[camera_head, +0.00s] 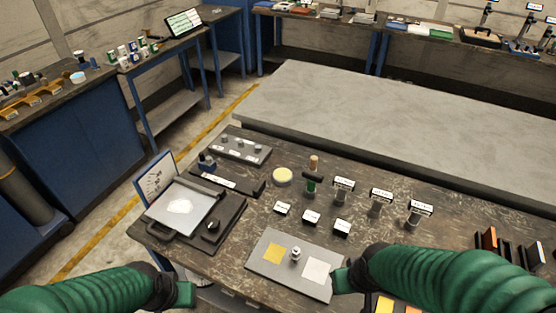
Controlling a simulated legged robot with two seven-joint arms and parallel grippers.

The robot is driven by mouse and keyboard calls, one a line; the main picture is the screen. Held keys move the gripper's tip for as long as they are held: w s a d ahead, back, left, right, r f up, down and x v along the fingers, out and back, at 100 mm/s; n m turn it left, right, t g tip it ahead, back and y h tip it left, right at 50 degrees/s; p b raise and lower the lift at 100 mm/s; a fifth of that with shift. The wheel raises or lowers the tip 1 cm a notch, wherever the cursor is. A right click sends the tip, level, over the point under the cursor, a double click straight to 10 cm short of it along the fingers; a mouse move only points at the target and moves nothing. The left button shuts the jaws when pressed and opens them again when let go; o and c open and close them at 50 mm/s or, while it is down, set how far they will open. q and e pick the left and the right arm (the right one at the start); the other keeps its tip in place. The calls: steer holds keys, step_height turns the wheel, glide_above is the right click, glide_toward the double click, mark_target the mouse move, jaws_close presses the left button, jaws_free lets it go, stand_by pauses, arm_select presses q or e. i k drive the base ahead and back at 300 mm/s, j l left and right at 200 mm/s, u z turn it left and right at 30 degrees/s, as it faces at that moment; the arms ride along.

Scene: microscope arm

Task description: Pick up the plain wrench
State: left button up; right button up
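I cannot clearly make out a plain wrench in the head view. A long dark item with a pale labelled strip (218,180) lies on the workbench (255,212), but I cannot tell what it is. My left gripper (184,294) is low at the left, in front of the bench's near edge and apart from the bench items. My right gripper (342,282) is at the right edge of a grey plate (262,268). Whether it touches the plate is unclear. The fingers of both grippers are too small and dark to read.
The plate bears a yellow square, a white square and a small metal piece (295,254). Labelled stands (381,198) line the right. A grey block with knobs (240,149) sits behind. A pale slab (400,120) lies beyond.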

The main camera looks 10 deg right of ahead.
mark_target(314, 177)
steer(key=i+u, duration=0.5)
steer(key=u, duration=0.2)
